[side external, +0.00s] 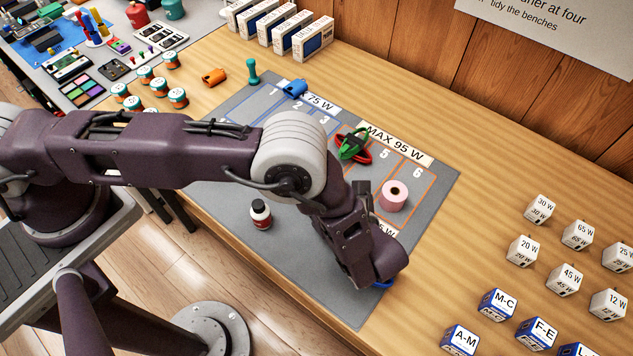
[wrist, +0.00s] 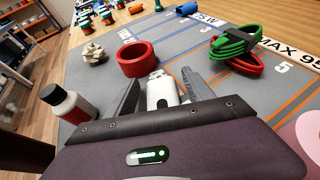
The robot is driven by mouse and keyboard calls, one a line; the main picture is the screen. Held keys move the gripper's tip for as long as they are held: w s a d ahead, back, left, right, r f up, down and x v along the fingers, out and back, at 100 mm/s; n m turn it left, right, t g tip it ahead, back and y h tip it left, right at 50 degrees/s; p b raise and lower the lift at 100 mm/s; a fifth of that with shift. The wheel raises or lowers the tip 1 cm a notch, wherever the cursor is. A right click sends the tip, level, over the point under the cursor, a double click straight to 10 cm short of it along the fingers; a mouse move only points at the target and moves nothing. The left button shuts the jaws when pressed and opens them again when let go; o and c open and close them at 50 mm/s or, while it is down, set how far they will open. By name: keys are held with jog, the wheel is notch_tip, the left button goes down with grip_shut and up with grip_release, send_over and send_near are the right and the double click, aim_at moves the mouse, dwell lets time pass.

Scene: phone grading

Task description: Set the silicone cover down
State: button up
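My gripper (wrist: 161,73) is low over the grey mat (side external: 330,290), near its front right part. In the wrist view its two dark fingers stand apart, with a gap on each side of a white piece with a metal plug end (wrist: 162,92). That piece appears to lie between or just beyond the fingers; contact is not clear. In the side view a small blue edge (side external: 383,284) shows under my gripper, mostly hidden by it. I cannot tell whether this is the silicone cover; no other clear cover shows. The fingertips are hidden in the side view.
A pink roll (side external: 393,195) and green cable (side external: 352,145) lie on the numbered bays. Labelled cubes (side external: 523,250) stand right.

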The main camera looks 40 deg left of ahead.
jog(key=shift+r, duration=0.1)
jog(key=v, duration=1.2)
jog(key=shift+w, duration=0.1)
